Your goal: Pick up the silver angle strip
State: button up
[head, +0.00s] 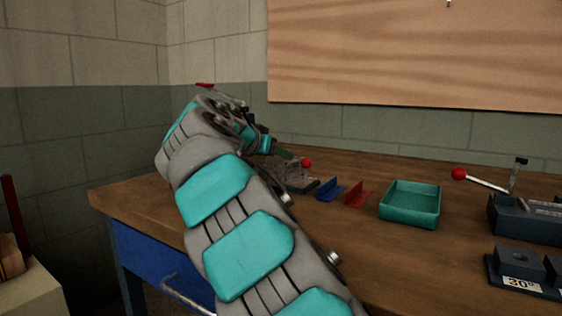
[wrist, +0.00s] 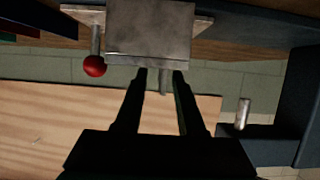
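My gripper (wrist: 162,74) shows in the wrist view as two dark fingers with a clear gap between them. The fingertips are just short of a grey metal block (wrist: 150,30). A narrow grey piece (wrist: 163,82) shows between the fingertips; I cannot tell whether it is the silver angle strip or part of the block. In the head view my arm reaches over the left part of the bench, and its end is near a grey fixture (head: 296,172). I cannot make out the silver angle strip for certain in the head view; my arm hides part of that area.
A red ball handle (head: 307,163) is beside the fixture. A blue angle piece (head: 330,190), a red angle piece (head: 356,193) and a teal tray (head: 410,222) stand to the right on the wooden bench (head: 420,270). Dark tools (head: 525,218) with a red-knobbed lever are farther right.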

grip_shut()
dwell(0.6)
